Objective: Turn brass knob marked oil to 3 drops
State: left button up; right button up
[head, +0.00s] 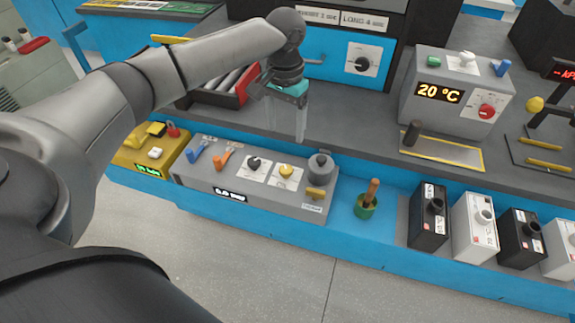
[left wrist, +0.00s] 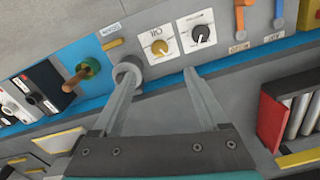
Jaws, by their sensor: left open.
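The brass knob (head: 286,171) sits on a white plate on top of a grey control box (head: 250,196) at the front of the bench. In the left wrist view the brass knob (left wrist: 159,47) has a plate marked OIL; its scale is too small to read. My left gripper (head: 300,137) is above and behind the box, pointing down, open and empty. In the left wrist view the fingertips (left wrist: 159,72) appear on either side below the knob, apart from it. My right gripper is not in view.
A black knob (head: 254,162) on its own plate stands beside the brass one, with orange (head: 222,158) and blue (head: 196,153) levers further left. A grey cylinder (head: 320,167) stands close on the right. A red rack (head: 236,90) lies behind.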

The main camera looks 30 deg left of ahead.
aim_at(286, 169)
pick_arm(q)
notch_tip(286, 169, down, 14)
jog(key=b, duration=0.3)
jog(key=shift+r+b, duration=0.25)
jog(key=shift+b, duration=0.05)
grip_shut()
dwell(0.3)
